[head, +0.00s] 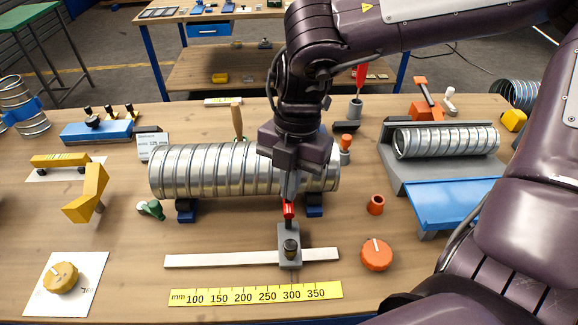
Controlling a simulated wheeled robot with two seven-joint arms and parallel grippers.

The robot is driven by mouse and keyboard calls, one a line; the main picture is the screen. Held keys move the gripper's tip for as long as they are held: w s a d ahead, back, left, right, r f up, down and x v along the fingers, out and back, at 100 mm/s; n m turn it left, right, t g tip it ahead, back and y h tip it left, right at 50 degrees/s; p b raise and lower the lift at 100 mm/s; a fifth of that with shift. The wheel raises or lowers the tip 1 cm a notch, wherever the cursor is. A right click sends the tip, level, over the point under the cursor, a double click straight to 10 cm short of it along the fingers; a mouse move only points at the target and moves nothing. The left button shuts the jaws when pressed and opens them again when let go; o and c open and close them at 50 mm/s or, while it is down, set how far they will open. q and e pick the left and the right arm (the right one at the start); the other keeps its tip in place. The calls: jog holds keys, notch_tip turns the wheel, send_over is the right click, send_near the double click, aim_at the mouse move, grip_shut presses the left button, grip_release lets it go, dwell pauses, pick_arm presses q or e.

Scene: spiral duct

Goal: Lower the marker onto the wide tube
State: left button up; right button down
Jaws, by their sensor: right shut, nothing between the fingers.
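The wide tube (205,170) is a ribbed silver spiral duct lying sideways on blue supports (186,210) in the middle of the bench. A red piece (289,210), which looks like the marker, stands at the back end of a grey slider block (289,258) in front of the tube. The block sits on a pale rail (215,260). My right gripper (290,192) points down in front of the tube, shut and empty, its fingertips right by the top of the red piece. I cannot tell whether they touch. The gripper hides part of the tube. My left gripper is not in view.
A yellow mm scale (255,294) lies in front of the rail. An orange knob (376,254) and an orange ring (376,204) are to the right. A narrower duct (445,142) lies in a grey cradle behind a blue tray (455,200). Yellow brackets (88,192) are at left.

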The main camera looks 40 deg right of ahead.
jog(key=shift+w+d+f+b, duration=0.2)
jog(key=shift+w+d, duration=0.25)
jog(key=shift+w, duration=0.3)
jog(key=shift+w+d+f+b, duration=0.15)
jog(key=shift+w+d, duration=0.35)
jog(key=shift+w, duration=0.25)
jog(key=shift+w+d+f+b, duration=0.2)
jog(key=shift+w+d, duration=0.25)
jog(key=shift+w, duration=0.3)
jog(key=shift+s+a+r, duration=0.1)
jog(key=shift+s+a, duration=0.25)
jog(key=shift+s, duration=0.2)
jog(key=shift+s+a, duration=0.35)
jog(key=shift+s, duration=0.2)
jog(key=shift+r+p, duration=3)
jog(key=shift+r, duration=1.5)
